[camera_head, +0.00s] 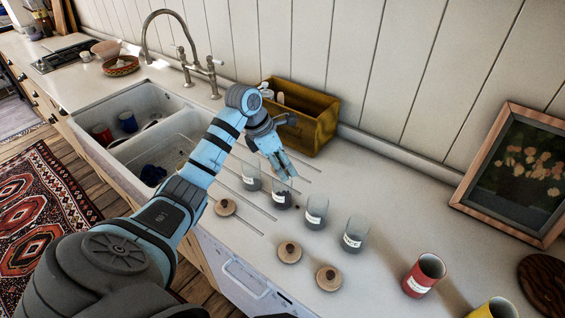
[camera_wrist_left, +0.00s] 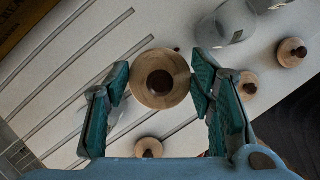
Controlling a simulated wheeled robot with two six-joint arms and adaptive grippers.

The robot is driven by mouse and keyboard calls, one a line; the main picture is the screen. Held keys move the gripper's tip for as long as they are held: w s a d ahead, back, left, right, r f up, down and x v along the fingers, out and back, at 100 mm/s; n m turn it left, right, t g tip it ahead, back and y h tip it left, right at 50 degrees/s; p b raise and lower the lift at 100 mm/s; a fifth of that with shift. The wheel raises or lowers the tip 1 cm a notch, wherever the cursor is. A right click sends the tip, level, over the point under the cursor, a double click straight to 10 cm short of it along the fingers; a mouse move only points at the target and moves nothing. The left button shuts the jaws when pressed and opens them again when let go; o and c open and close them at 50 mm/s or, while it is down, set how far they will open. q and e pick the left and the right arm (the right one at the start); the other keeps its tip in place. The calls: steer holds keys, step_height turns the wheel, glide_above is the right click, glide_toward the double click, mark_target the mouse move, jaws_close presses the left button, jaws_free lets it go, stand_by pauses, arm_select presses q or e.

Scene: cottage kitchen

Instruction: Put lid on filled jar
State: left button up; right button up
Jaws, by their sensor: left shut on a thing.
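My left gripper (camera_head: 285,173) is low over the row of glass jars. In the left wrist view its fingers (camera_wrist_left: 163,80) are shut on a round wooden lid (camera_wrist_left: 143,88) with a dark knob. The jar with dark contents (camera_head: 283,199) stands upright just below the fingertips in the head view. I cannot tell whether the held lid touches it. Other labelled glass jars stand beside it: one to the left (camera_head: 251,178) and two to the right (camera_head: 316,211), (camera_head: 354,234). Three loose lids lie on the counter (camera_head: 225,207), (camera_head: 290,252), (camera_head: 328,278). My right gripper is out of view.
A yellow wooden box (camera_head: 312,118) stands behind the jars against the wall. A red canister (camera_head: 424,275), a yellow canister (camera_head: 494,309) and a framed picture (camera_head: 516,170) are on the right. The sink (camera_head: 130,108) is on the left. Counter around the lids is clear.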

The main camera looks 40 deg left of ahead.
arm_select(q)
steer(key=shift+f+b, duration=0.95)
steer(key=shift+f, duration=0.35)
stand_by(0.6)
steer(key=o, duration=0.7)
steer(key=p+v, duration=0.3)
steer(key=v, duration=0.2)
steer(key=shift+r+p, duration=0.25)
steer(key=shift+p, duration=0.05)
steer(key=v, duration=0.5)
steer(key=shift+s+a+r, duration=0.1)
steer(key=shift+s+r, duration=0.1)
steer(key=shift+r, duration=0.05)
